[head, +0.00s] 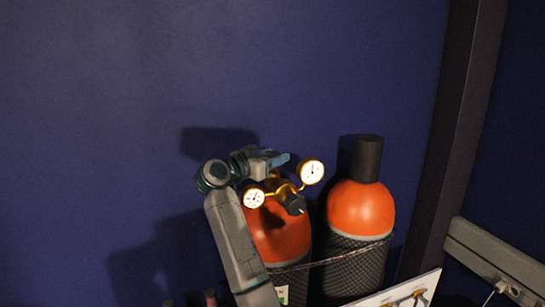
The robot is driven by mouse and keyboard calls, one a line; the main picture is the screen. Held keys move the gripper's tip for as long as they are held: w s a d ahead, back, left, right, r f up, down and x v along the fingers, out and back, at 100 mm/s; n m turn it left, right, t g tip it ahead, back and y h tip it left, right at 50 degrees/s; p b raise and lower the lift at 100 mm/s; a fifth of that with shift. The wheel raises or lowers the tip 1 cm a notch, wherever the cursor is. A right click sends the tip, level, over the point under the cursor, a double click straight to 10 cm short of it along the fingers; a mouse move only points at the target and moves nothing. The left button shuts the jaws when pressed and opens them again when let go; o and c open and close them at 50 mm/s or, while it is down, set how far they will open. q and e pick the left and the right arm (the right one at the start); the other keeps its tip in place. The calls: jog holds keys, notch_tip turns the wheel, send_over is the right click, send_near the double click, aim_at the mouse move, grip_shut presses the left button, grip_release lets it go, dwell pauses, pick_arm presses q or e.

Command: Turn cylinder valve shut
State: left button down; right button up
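An orange-topped gas cylinder (278,238) stands upright near the middle of the head view, with its lower body in dark netting. Brass fittings with two white-faced gauges, a left one (254,198) and a higher right one (312,172), sit on its top. A black knob (296,205) faces me between the gauges. My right gripper (279,159) is above and behind the fittings, its bluish fingers pointing right. I cannot tell whether the fingers touch the valve or how far apart they are. My wrist and forearm cover the cylinder's left side. My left gripper is out of view.
A second orange cylinder (360,212) with a black cap (367,158) stands close on the right. A strap (340,257) runs across both cylinders. A white panel (405,291) is at the lower right. The blue wall behind is clear at upper left.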

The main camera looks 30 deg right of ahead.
jog(key=shift+c, duration=1.3)
jog(key=shift+m+g, duration=0.3)
jog(key=shift+g, duration=0.2)
jog(key=m+g, duration=0.3)
jog(key=g, duration=0.2)
jog(key=shift+r, duration=0.1)
jog(key=shift+m+g, duration=1.2)
jog(key=shift+g, duration=0.5)
jog(key=shift+g+y, duration=0.3)
jog(key=o, duration=1)
jog(key=shift+c, duration=0.2)
jog(key=shift+a, duration=0.15)
